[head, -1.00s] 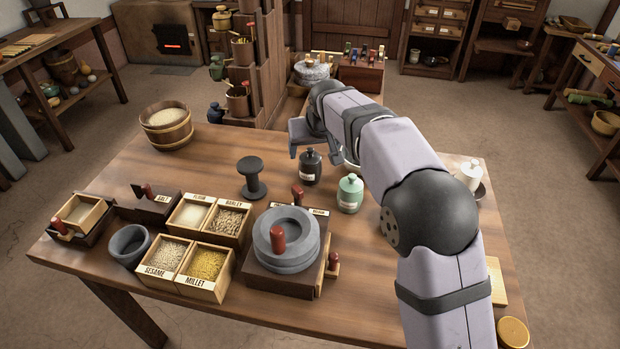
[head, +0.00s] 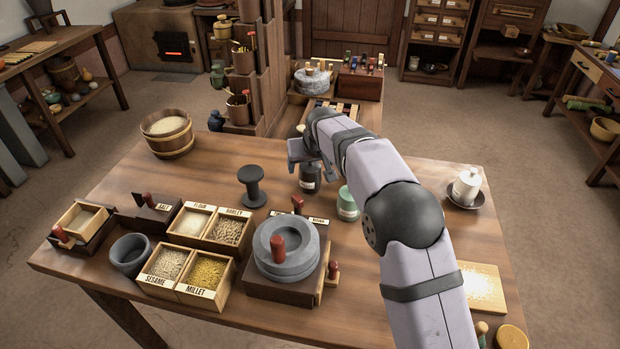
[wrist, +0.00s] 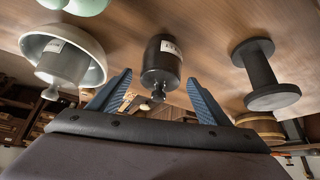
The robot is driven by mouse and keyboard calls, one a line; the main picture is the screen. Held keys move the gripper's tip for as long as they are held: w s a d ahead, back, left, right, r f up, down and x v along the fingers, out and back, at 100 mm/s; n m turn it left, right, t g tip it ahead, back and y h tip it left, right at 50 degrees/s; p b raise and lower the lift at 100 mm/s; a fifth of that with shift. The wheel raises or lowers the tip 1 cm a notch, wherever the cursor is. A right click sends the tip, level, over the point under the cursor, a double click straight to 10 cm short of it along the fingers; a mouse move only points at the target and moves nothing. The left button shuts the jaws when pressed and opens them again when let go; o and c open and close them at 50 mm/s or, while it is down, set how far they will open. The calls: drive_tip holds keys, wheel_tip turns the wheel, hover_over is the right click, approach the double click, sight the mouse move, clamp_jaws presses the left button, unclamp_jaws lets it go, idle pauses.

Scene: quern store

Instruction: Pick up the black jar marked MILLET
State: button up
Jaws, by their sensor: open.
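The black jar (head: 310,182) stands upright on the table, with a pale label on its front too small to read. My gripper (head: 306,160) is open above it and hides its lid in the head view. In the wrist view the jar (wrist: 161,60) appears in the middle, its knobbed lid towards my gripper (wrist: 158,78). The two blue-lined fingers are spread on either side of the lid and knob, with nothing gripped. Whether either finger touches the jar I cannot tell.
A green jar (head: 347,206) stands close right of the black jar, and a black spool (head: 252,188) stands left. A white bowl (wrist: 92,62) with a grey jar (wrist: 62,62) shows in the wrist view. A stone quern (head: 285,248) and grain boxes (head: 208,275) occupy the front.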

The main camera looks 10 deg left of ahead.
drive_tip(key=shift+w+a+f, duration=0.1)
drive_tip(key=shift+w+f, duration=0.2)
drive_tip(key=shift+f, duration=0.15)
drive_tip(key=shift+c, duration=0.7)
drive_tip(key=shift+r, duration=0.1)
clamp_jaws()
drive_tip(key=shift+r+p, duration=0.7)
drive_tip(key=shift+r, duration=4.3)
